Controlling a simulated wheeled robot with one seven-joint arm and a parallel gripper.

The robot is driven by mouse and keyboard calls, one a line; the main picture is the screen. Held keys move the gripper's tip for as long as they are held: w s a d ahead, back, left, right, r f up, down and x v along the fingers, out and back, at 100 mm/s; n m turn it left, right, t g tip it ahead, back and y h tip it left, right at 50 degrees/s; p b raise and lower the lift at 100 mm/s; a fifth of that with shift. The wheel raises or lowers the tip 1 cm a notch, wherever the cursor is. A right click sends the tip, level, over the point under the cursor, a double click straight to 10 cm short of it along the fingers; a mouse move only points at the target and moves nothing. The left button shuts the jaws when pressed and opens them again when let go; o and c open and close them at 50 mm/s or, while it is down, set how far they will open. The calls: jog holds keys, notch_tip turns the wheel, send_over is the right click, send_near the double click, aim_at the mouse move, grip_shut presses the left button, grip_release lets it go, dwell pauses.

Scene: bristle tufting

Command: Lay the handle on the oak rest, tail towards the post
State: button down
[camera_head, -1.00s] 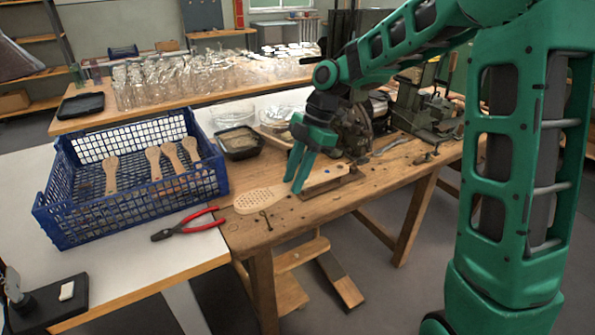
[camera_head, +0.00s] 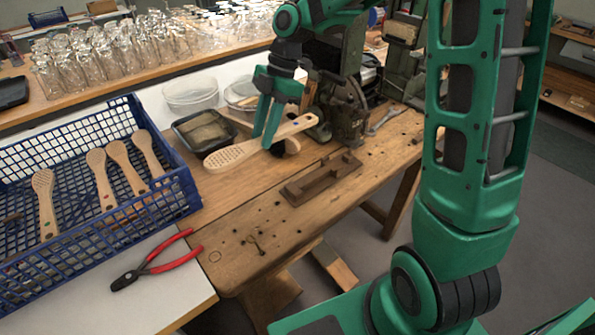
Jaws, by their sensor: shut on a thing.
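My green gripper (camera_head: 270,138) is shut on the wooden brush handle (camera_head: 232,155) around its middle. The handle is held above the bench. Its perforated head points left and its narrow tail points right, towards the dark machine. The oak rest (camera_head: 322,180), a brown block with raised pieces, lies bare on the bench, to the right of and nearer than the handle. I cannot tell for sure which part is the post; a dark upright machine (camera_head: 347,110) stands behind the rest. My fingers hide part of the handle's middle.
A blue crate (camera_head: 170,158) with several handles stands at left. Red pliers (camera_head: 160,262) lie on the white table. A black tray (camera_head: 203,132) sits behind the held handle. Small holes and a hook-like piece (camera_head: 256,244) mark the bench front, which is mostly clear.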

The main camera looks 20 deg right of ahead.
jog(key=s+d+f, duration=0.4)
jog(key=d, duration=0.1)
jog(key=s+d+f, duration=0.2)
jog(key=d, duration=0.1)
jog(key=shift+s+d+f, duration=0.15)
jog(key=shift+s+f, duration=0.2)
jog(key=shift+f, duration=1.95)
jog(key=c, duration=1.4)
grip_release()
jog(key=shift+c, duration=0.2)
jog(key=v, duration=1.2)
